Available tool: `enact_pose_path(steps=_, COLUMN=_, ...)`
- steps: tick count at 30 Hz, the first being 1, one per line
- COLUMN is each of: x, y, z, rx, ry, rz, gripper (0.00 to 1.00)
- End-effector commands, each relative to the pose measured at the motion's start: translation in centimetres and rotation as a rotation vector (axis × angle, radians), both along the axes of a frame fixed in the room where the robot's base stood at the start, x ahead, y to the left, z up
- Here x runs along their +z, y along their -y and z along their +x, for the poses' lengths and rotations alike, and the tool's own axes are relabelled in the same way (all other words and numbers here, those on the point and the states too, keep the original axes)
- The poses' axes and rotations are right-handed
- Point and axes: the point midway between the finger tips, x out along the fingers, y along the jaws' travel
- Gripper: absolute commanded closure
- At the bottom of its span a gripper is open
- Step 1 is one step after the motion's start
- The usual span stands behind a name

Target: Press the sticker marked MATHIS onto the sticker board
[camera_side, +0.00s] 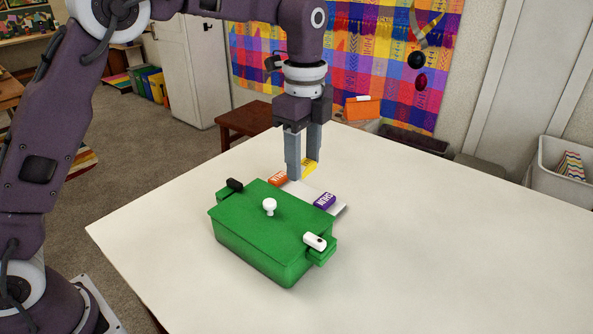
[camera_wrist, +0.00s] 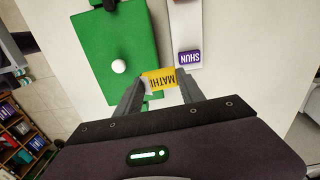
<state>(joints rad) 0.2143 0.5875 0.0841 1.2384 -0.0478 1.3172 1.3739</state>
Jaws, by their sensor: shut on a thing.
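The yellow sticker, lettered MATHI with its end hidden, is held between my fingertips in the wrist view (camera_wrist: 161,80). It also shows in the side view (camera_side: 311,166). My gripper (camera_side: 302,170) is shut on it and points down, low over the far side of the board. I cannot tell whether the sticker touches anything. The sticker board is a pale slab (camera_side: 341,209) beside the green crate; it also shows in the wrist view (camera_wrist: 185,28). A purple sticker (camera_side: 325,201) lies on it, reading SHUN in the wrist view (camera_wrist: 189,57). An orange sticker (camera_side: 278,179) shows left of my fingers.
The green crate (camera_side: 258,252) has a lid with a white knob (camera_side: 269,206), a black clip (camera_side: 234,185) and a white clip (camera_side: 315,241). It stands close to the board and hides part of it. The white table (camera_side: 450,240) is clear to the right and front.

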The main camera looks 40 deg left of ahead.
Motion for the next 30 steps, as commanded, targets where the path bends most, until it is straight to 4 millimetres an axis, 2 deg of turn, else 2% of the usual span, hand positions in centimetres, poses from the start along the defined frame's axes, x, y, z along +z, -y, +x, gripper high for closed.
enact_pose_path(steps=1, x=-1.2, y=-1.2, z=1.6, rx=0.0, ry=-0.003, rz=0.004, gripper=0.91)
enact_pose_path(steps=4, x=-3.3, y=-3.6, z=4.5, rx=-0.021, ry=-0.002, rz=0.003, gripper=0.91)
enact_pose_path(steps=9, x=-5.3, y=-5.9, z=6.9, rx=-0.058, ry=-0.001, rz=0.0, gripper=0.91)
enact_pose_path(steps=14, x=-6.4, y=-6.1, z=7.2, rx=-0.066, ry=-0.001, rz=-0.002, gripper=0.91)
enact_pose_path(steps=24, x=-10.3, y=-6.1, z=7.1, rx=-0.065, ry=-0.001, rz=-0.002, gripper=0.91)
enact_pose_path(steps=30, x=-11.3, y=-6.1, z=7.1, rx=-0.066, ry=-0.001, rz=-0.001, gripper=0.91)
